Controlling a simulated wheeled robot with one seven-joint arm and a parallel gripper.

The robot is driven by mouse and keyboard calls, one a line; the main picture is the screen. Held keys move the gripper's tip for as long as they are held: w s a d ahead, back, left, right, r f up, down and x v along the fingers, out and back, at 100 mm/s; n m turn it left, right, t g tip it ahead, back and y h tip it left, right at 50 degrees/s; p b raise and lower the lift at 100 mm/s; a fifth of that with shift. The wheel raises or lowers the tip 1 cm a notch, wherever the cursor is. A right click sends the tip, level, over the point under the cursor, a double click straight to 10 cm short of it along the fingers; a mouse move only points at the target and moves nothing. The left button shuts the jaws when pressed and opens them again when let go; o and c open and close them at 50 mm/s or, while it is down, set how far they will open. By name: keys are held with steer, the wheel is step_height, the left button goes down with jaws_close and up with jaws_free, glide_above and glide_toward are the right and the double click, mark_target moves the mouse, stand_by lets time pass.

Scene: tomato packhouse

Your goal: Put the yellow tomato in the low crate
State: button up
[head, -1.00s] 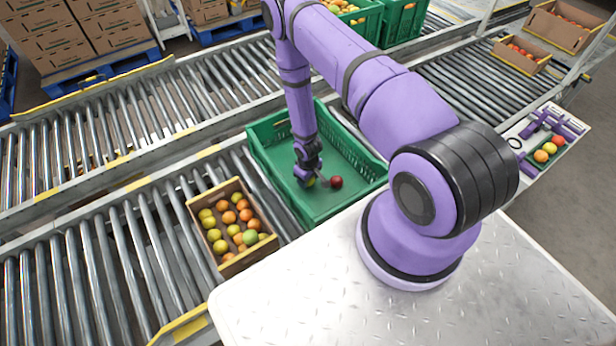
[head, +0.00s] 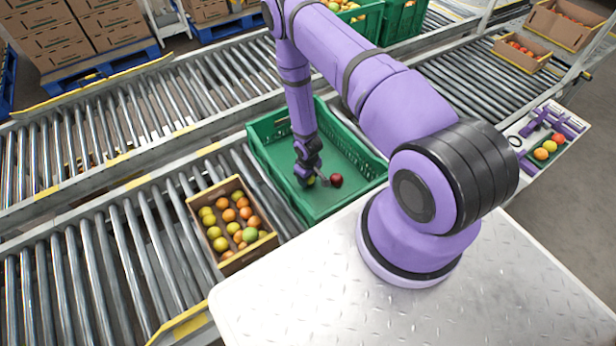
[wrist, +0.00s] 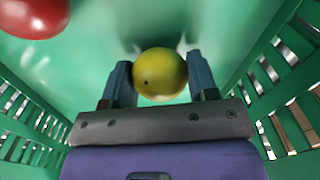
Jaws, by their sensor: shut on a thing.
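The yellow tomato (wrist: 160,74) sits between the two fingers of my gripper (wrist: 160,84) in the wrist view. The fingers are shut on it, one on each side. In the head view my gripper (head: 309,181) is down inside the green low crate (head: 262,165), and the tomato is mostly hidden behind the fingers. The green crate floor (wrist: 100,55) fills the wrist view behind the tomato. I cannot tell whether the tomato touches the floor.
A red tomato (head: 336,180) lies in the green crate to the right of my gripper; it also shows in the wrist view (wrist: 35,15). A cardboard box (head: 232,262) of yellow and orange tomatoes stands left of the crate on the rollers. The crate walls stand close around my gripper.

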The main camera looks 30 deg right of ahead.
steer(key=shift+f, duration=0.35)
steer(key=o, duration=0.8)
steer(key=c, duration=0.3)
steer(key=shift+c, duration=0.2)
steer(key=shift+r, duration=3.55)
